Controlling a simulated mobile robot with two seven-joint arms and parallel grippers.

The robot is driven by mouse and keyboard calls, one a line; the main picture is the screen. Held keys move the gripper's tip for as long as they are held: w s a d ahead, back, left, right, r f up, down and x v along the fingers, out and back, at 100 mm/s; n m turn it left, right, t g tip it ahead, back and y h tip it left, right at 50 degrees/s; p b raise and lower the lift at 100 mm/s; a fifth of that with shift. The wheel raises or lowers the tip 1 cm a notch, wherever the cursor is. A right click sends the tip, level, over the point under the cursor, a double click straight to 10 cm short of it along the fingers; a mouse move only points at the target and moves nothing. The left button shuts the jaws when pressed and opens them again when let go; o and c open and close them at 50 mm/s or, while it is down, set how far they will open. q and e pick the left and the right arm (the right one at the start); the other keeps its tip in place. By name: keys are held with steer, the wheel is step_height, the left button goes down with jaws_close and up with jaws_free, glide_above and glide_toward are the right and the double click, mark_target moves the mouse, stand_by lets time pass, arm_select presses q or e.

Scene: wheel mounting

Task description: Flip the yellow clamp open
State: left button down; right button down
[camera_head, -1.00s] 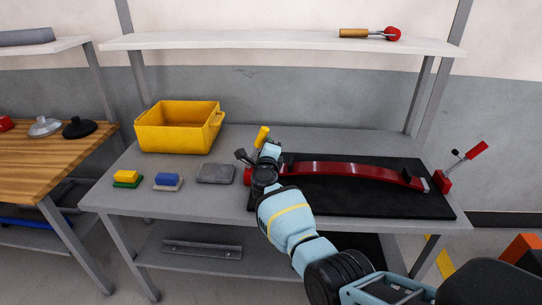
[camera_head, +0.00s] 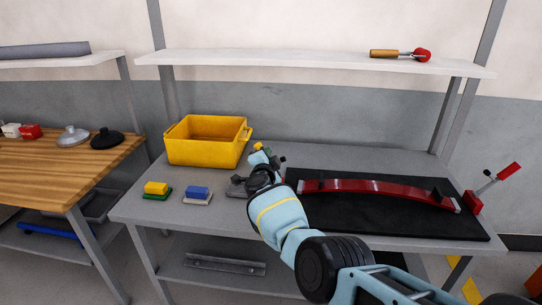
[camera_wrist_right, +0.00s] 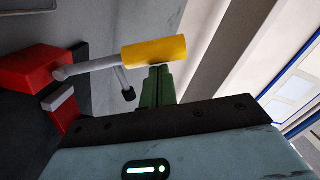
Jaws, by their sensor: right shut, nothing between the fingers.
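The yellow clamp's handle (camera_head: 257,146) shows just past my right gripper (camera_head: 268,158) in the head view; its red base is hidden there behind my arm. In the right wrist view the yellow grip (camera_wrist_right: 154,51) sits on a grey lever that leads left to the red base (camera_wrist_right: 30,75). The fingers of my right gripper (camera_wrist_right: 158,75) are shut and empty. Their tips are right at the side of the yellow grip, seemingly touching it. My left gripper is not in view.
A curved red part (camera_head: 380,189) lies on a black mat (camera_head: 370,221), with a red-handled clamp (camera_head: 492,184) at its right end. A yellow bin (camera_head: 205,151) and small coloured blocks (camera_head: 196,193) stand at left. A shelf (camera_head: 310,62) runs above.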

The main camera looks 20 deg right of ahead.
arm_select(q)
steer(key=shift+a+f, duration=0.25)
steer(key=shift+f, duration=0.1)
arm_select(e)
steer(key=shift+w+a+f, duration=0.35)
steer(key=shift+a+f, duration=0.1)
steer(key=shift+a, duration=0.25)
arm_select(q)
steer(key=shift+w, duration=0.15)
arm_select(e)
steer(key=shift+a, duration=0.1)
